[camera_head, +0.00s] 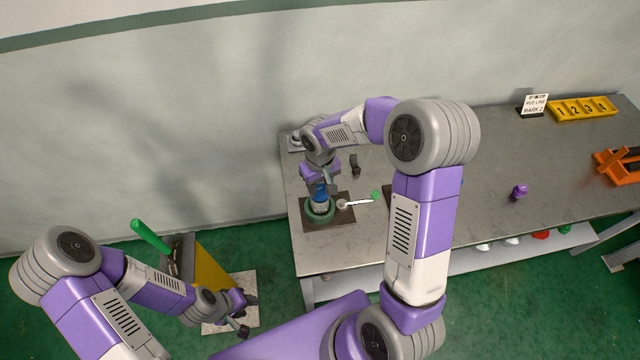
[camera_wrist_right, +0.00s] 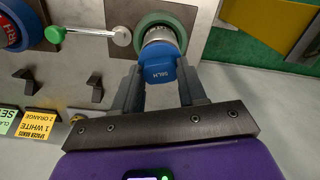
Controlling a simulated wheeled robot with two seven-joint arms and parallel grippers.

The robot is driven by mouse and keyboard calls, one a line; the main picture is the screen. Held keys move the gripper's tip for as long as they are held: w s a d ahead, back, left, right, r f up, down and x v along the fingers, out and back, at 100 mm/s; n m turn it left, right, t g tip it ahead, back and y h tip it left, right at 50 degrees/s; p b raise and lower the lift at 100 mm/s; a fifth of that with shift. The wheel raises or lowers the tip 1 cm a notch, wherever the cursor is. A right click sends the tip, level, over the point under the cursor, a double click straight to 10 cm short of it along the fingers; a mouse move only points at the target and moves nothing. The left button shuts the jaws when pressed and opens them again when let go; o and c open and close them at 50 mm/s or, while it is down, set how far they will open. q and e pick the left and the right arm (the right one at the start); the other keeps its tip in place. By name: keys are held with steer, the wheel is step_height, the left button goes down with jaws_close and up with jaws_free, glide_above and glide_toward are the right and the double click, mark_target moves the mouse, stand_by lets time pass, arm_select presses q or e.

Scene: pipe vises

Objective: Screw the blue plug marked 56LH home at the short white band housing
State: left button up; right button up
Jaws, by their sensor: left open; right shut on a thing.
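The blue plug (camera_wrist_right: 159,73), its label reading about 56LH, is between the fingers of my right gripper (camera_wrist_right: 158,86), which is shut on it. The plug sits at the mouth of a pale metallic housing (camera_wrist_right: 158,36) held in a green ring vise (camera_wrist_right: 140,24); how deep it is threaded I cannot tell. In the head view the plug (camera_head: 320,190) is above the green vise (camera_head: 312,216), under my right gripper (camera_head: 320,179). The housing's band is mostly hidden. My left gripper (camera_head: 244,318) is open, low at the left, away from the bench.
A vise handle with a green knob (camera_wrist_right: 56,34) lies beside the ring. A second blue part (camera_wrist_right: 8,34) marked RH is at the left of the wrist view. The bench (camera_head: 475,205) also carries a purple piece (camera_head: 519,192), a yellow numbered tray (camera_head: 582,109) and an orange object (camera_head: 612,166).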

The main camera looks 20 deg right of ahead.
steer(key=shift+f, duration=0.3)
steer(key=o, duration=1.1)
step_height(320, 180, up, 8)
steer(key=shift+f+p, duration=0.15)
steer(key=shift+p, duration=0.15)
